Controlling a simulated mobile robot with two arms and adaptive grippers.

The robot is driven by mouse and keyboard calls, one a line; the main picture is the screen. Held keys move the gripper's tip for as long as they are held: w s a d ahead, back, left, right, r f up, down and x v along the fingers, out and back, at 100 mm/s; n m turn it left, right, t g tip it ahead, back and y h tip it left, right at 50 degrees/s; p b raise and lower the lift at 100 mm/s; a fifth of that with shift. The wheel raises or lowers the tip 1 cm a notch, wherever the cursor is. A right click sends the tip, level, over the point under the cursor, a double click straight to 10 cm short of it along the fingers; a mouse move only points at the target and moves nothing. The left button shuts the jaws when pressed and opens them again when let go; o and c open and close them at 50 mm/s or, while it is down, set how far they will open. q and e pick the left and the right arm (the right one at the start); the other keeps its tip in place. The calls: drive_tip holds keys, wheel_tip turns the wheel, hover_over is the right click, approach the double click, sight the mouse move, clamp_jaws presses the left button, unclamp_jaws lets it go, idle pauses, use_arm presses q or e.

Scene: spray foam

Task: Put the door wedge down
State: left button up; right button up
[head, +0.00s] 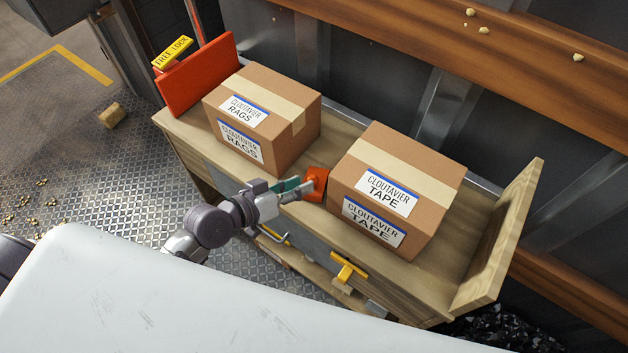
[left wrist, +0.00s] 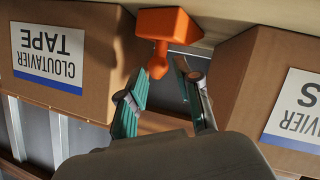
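The door wedge, which I take to be the orange block (head: 314,184), is at the wooden shelf (head: 192,143) between the two cardboard boxes. In the left wrist view the orange wedge (left wrist: 168,24) has a broad block end against the pale wood and a narrower stem pointing back at my gripper. My left gripper (head: 298,189) reaches in from the shelf's front. Its fingers (left wrist: 163,72) stand apart on either side of the stem's end, with a gap visible at the right finger. My right gripper is not in view.
A RAGS box (head: 269,109) stands left of the wedge and a TAPE box (head: 407,181) close on its right. A yellow handle (head: 348,269) sticks out below.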

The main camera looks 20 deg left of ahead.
sight(320, 177)
use_arm(q)
drive_tip(key=x, duration=0.2)
drive_tip(key=shift+w+d, duration=0.25)
drive_tip(key=shift+w, duration=0.05)
drive_tip(key=shift+w+d+f, duration=0.25)
drive_tip(key=shift+a, duration=0.1)
drive_tip(key=shift+c, duration=1.6)
clamp_jaws()
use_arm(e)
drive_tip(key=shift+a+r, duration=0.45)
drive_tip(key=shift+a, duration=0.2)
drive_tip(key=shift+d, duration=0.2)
